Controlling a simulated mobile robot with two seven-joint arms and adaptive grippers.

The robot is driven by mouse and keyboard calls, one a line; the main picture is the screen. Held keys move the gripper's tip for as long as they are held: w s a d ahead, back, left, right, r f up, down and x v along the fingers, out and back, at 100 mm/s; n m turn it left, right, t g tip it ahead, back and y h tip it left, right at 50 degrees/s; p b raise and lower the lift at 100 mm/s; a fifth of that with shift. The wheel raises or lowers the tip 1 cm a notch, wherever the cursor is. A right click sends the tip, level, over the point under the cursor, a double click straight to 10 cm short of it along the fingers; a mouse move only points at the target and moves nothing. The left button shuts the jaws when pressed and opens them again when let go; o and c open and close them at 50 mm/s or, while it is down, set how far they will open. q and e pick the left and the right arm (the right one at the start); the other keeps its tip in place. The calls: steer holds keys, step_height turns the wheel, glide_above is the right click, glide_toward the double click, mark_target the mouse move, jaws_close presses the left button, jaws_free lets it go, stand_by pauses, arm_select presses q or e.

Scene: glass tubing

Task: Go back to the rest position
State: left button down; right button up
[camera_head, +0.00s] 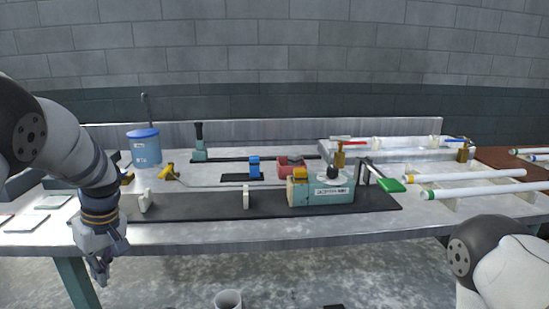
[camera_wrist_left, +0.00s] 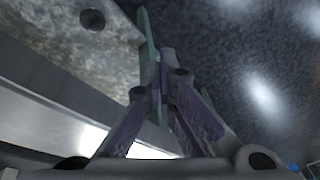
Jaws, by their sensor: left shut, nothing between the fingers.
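My left gripper (camera_head: 103,270) hangs at the left, pointing down, in front of the workbench's front edge. In the left wrist view its fingers (camera_wrist_left: 155,85) are together with nothing between them. My right arm shows only as a rounded link at the lower right of the head view; its gripper is out of the frame.
The workbench (camera_head: 300,238) holds a dark mat (camera_head: 380,205), a teal box device (camera_head: 322,193), a blue-lidded container (camera_head: 146,148) and several white tubes (camera_head: 470,190) at the right. A white cup (camera_head: 228,300) is below the front edge.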

arm_select(q)
steer(key=s+d+f+m+h, duration=0.1)
steer(key=s+d+f+m, duration=0.2)
steer(key=s+f, duration=0.55)
steer(key=s+d+f+m, duration=0.2)
steer(key=s+f, duration=0.6)
steer(key=f, duration=0.2)
steer(key=s+d+f+m+h, duration=0.1)
steer(key=s+d+m, duration=0.2)
steer(key=s, duration=0.8)
steer(key=s+d+f+m+g+h, duration=0.1)
steer(key=s+d+m, duration=0.2)
steer(key=s, duration=0.9)
steer(key=shift+s+d+f, duration=0.2)
steer(key=shift+d+f, duration=0.1)
steer(key=shift+d, duration=0.95)
arm_select(e)
steer(key=shift+s, duration=0.3)
